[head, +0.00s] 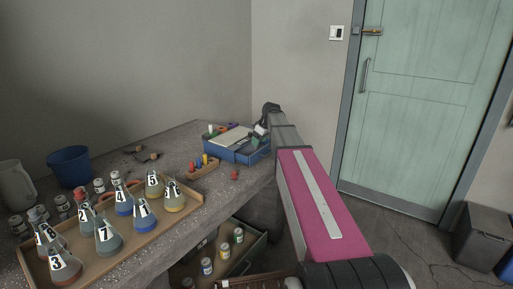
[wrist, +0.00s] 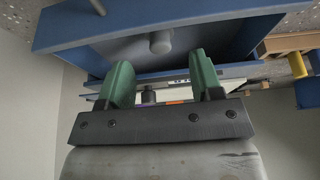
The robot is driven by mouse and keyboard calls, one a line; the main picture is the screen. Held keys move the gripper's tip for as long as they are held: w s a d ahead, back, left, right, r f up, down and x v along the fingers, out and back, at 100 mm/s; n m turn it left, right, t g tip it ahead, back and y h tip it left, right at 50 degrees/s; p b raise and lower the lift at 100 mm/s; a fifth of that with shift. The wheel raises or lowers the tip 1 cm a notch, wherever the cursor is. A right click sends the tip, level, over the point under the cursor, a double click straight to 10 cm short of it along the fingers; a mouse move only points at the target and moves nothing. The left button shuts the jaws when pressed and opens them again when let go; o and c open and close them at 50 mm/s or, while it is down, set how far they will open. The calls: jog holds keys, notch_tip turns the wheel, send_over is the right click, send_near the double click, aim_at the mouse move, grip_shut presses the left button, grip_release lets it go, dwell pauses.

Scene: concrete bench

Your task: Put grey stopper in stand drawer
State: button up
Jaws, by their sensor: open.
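The blue stand (head: 238,152) is at the bench's far right corner, with a pale sheet and small coloured items on top. In the wrist view its blue panels (wrist: 110,32) surround a dark recess. A short grey cylinder (wrist: 160,42) shows there just beyond my fingertips; I cannot tell whether it is the grey stopper or a knob. My gripper (wrist: 160,78) has green fingers, is open, and is close to the stand. A small dark piece (wrist: 148,96) shows between the fingers, apparently farther off. In the head view my arm hides part of the stand's right side.
A wooden rack (head: 203,167) with coloured pegs stands left of the stand, a red stopper (head: 235,175) near it. A tray (head: 150,236) of numbered flasks, a blue bucket (head: 69,167) and a pale jug (head: 15,183) are left. An open drawer (head: 240,254) with small jars is below the bench.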

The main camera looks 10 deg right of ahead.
jog(key=v, duration=0.6)
jog(key=shift+d+r, duration=0.1)
jog(key=shift+r, duration=0.15)
dwell(0.8)
